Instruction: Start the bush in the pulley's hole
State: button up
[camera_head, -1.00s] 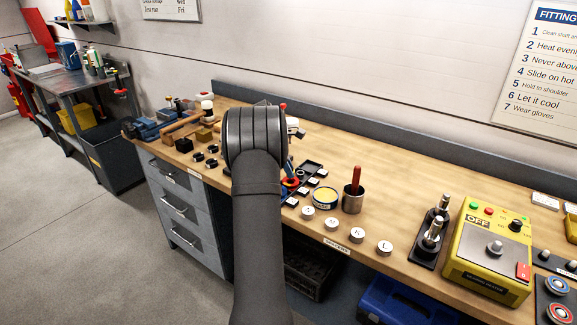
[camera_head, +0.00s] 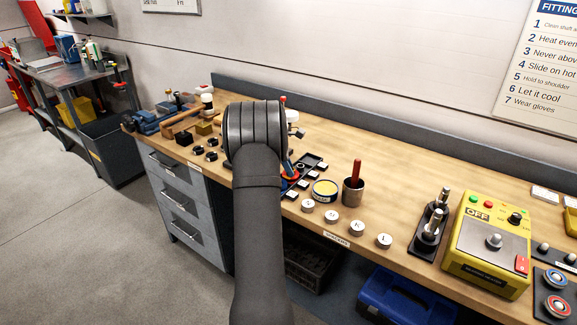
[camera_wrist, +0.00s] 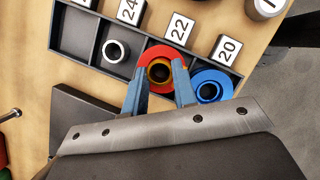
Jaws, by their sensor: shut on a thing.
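My gripper (camera_wrist: 160,72) has its two blue-grey fingers closed on either side of a gold ring-shaped bush (camera_wrist: 151,80). A wide red ring (camera_wrist: 187,54) surrounds the bush in this view; I cannot tell whether they are one piece or the bush sits above it. The red ring is over the compartment of the dark tray (camera_wrist: 82,14) beside label 22. A blue ring (camera_wrist: 226,80) and a pale ring (camera_wrist: 107,46) sit in the compartments on either side. No pulley is clearly identifiable.
A yellow-lidded tin (camera_head: 325,188), a cup with a red handle (camera_head: 352,195) and several lettered discs (camera_head: 331,215) stand right of the tray. Farther right are a dark stand with metal posts (camera_head: 427,232) and a yellow heater box (camera_head: 489,240).

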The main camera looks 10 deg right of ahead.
jog(key=o, duration=1.1)
jog(key=shift+c, duration=0.2)
jog(key=v, duration=1.7)
jog(key=shift+r, duration=0.25)
jog(key=shift+f, duration=0.15)
jog(key=x, duration=1.7)
